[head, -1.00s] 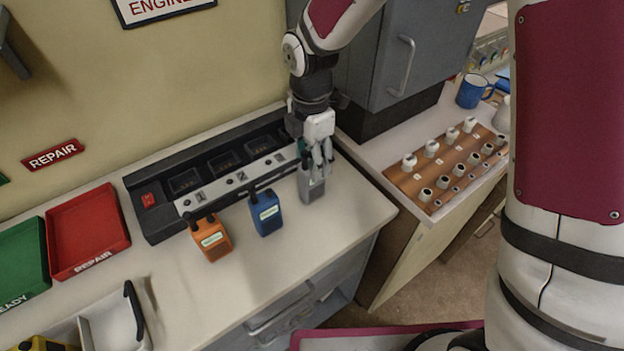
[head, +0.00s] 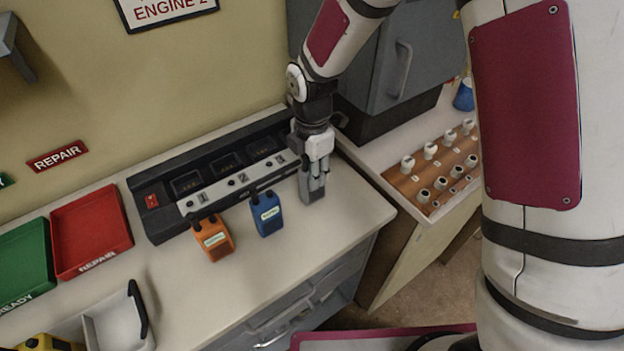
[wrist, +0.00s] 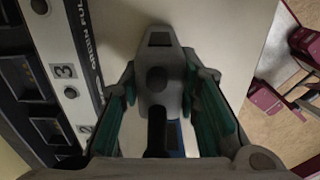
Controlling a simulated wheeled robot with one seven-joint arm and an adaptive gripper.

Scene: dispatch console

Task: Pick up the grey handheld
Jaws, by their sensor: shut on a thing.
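The grey handheld (head: 311,189) stands on the counter at the right front of the black charger bank, mostly covered by my gripper in the head view. My gripper (head: 314,178) points down over it with its fingers on either side. In the wrist view the handheld (wrist: 160,72) lies between the teal-padded fingers of my gripper (wrist: 162,105), which are closed on its sides. A dark stub, likely its antenna, points toward the camera. Whether its base touches the counter is hard to tell.
A blue handheld (head: 267,214) and an orange handheld (head: 213,238) stand to the left, before the charger bank (head: 160,225). A red tray (head: 92,232) and green tray (head: 25,265) lie further left. A board of knobs (head: 405,183) is on the right counter.

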